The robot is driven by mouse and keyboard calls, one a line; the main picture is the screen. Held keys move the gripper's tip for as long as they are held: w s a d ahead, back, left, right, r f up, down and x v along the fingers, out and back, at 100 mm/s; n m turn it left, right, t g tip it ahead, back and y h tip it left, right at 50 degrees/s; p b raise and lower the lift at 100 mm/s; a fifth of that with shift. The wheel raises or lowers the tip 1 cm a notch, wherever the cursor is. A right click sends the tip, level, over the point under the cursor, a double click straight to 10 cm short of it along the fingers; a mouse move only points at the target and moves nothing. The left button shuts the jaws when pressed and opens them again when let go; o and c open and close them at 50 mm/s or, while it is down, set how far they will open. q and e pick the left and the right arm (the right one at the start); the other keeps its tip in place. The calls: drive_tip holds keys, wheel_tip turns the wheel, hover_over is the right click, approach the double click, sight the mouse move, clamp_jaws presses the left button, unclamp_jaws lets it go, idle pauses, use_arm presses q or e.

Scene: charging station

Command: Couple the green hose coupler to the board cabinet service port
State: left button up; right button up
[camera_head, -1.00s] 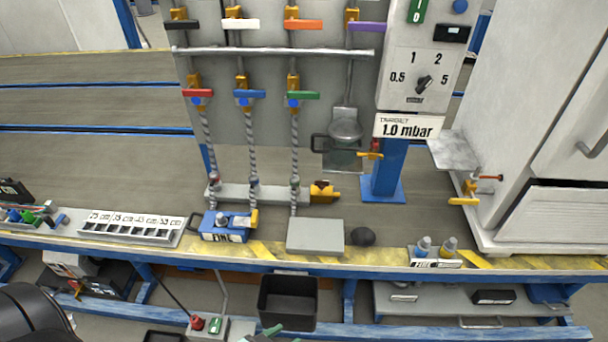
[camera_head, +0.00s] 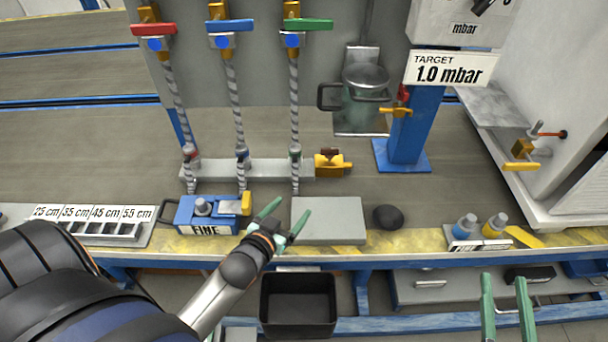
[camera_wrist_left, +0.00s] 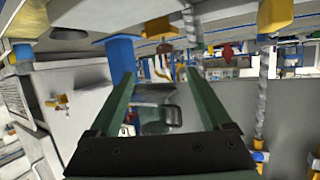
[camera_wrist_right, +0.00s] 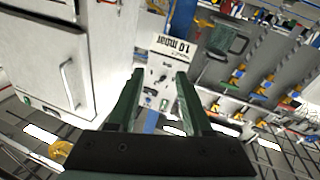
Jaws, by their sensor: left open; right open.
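The green hose coupler (camera_head: 294,153) sits at the lower end of the right-hand striped hose, under the green-handled valve (camera_head: 306,24), at the grey rail (camera_head: 270,169). The white cabinet (camera_head: 575,110) stands at the right; a brass fitting with a yellow handle (camera_head: 522,151) on its side looks like the service port. My left gripper (camera_head: 284,218) is open and empty, in front of and below the coupler, near the grey block. It also shows open in the left wrist view (camera_wrist_left: 160,88). My right gripper (camera_head: 504,284) is open and empty at the lower right, below the table edge.
Two more hoses hang left, under red and blue handles. The blue FINE box (camera_head: 205,215), grey block (camera_head: 328,221), dark stone (camera_head: 388,217) and bottle holder (camera_head: 480,236) line the front edge. A blue post (camera_head: 405,125) and pot (camera_head: 362,100) stand between hoses and cabinet.

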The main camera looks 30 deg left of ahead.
use_arm(q)
drive_tip(key=w+a+f+n+t+y+b, duration=0.1)
drive_tip(key=w+a+f+t+y+b, duration=0.15)
drive_tip(key=w+a+b, duration=0.35)
use_arm(e)
drive_tip(key=s+a+r+n+t+y+b, duration=0.3)
drive_tip(key=s+r+n+t+y+b, duration=0.1)
drive_tip(key=s+r+n+y+b, duration=0.35)
use_arm(q)
drive_tip(key=n+y+b, duration=0.1)
drive_tip(key=n+b, duration=0.1)
approach(294, 154)
drive_tip(key=shift+t, duration=0.45)
drive_tip(key=x, duration=0.4)
drive_tip(key=shift+a, duration=0.3)
drive_tip(key=b+x, duration=0.1)
drive_tip(key=x, duration=0.1)
drive_tip(key=f+b+x, duration=0.1)
drive_tip(key=x, duration=0.1)
drive_tip(key=shift+w+d, duration=0.1)
drive_tip(key=shift+w, duration=0.05)
drive_tip(key=shift+w+r, duration=0.15)
drive_tip(key=shift+w, duration=0.4)
use_arm(e)
wheel_tip(294, 154, down, 6)
drive_tip(key=y, duration=0.2)
drive_tip(key=shift+w+f+m, duration=0.25)
drive_tip(key=shift+w+m, duration=0.1)
drive_tip(key=shift+w, duration=0.05)
